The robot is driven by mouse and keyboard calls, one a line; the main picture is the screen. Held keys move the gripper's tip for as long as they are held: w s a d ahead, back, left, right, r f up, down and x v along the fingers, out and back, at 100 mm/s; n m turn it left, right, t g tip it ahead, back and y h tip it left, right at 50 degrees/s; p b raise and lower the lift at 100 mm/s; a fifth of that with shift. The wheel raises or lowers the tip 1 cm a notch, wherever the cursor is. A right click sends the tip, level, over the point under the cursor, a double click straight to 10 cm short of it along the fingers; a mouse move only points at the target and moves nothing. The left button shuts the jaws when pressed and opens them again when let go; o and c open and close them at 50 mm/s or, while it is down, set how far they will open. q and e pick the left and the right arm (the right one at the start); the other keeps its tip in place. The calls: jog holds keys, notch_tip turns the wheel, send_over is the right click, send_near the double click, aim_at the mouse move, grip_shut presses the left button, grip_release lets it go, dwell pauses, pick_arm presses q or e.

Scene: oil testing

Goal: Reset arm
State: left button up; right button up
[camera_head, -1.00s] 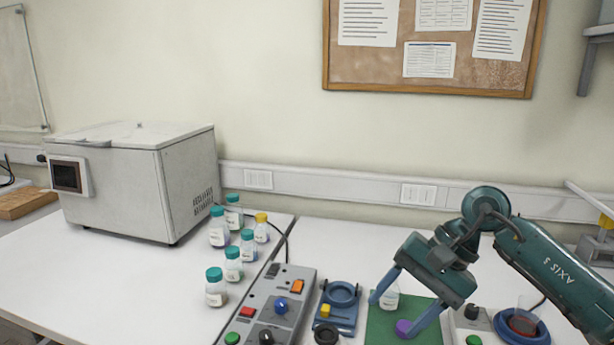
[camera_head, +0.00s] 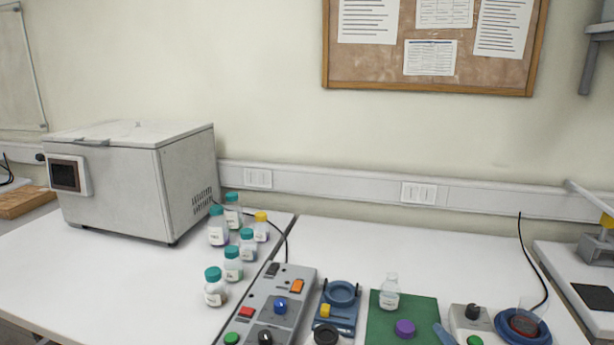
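Of my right gripper only a blue fingertip (camera_head: 443,334) seems to show at the bottom edge, beside the green mat's right side. The rest of that arm is out of the picture, so its opening cannot be judged. My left gripper is not in view. An uncapped clear bottle (camera_head: 389,293) with a white label stands upright on the green mat (camera_head: 380,325). A purple cap (camera_head: 405,328) lies on the mat in front of it, apart from the bottle.
Several capped bottles (camera_head: 232,264) stand left of a grey control box (camera_head: 262,309). A blue device (camera_head: 339,303) sits left of the mat. A blue round stand with a beaker (camera_head: 524,321) is at right. A large white box (camera_head: 130,185) stands at back left.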

jog(key=s+d+f+m+g, duration=0.1)
jog(key=s+f+m+g, duration=0.5)
jog(key=s, duration=0.5)
jog(key=s+f+m+g, duration=0.3)
jog(key=s+f+g, duration=0.3)
jog(key=s+f, duration=0.3)
pick_arm(q)
jog(key=b, duration=0.1)
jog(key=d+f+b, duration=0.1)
jog(key=b, duration=0.3)
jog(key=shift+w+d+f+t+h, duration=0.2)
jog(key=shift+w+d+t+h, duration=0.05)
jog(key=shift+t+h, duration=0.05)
pick_arm(e)
jog(key=w+a+f+t+y, duration=0.1)
jog(key=w+a+f+t, duration=0.1)
jog(key=f, duration=0.3)
jog(key=w+a+f+n+t+y, duration=0.1)
jog(key=w+a+f+t+y, duration=0.1)
jog(key=w+a+f+t, duration=0.1)
notch_tip(320, 180, down, 3)
jog(key=a+t, duration=0.1)
jog(key=t, duration=0.1)
jog(key=shift+w+t, duration=0.2)
jog(key=shift+t, duration=0.1)
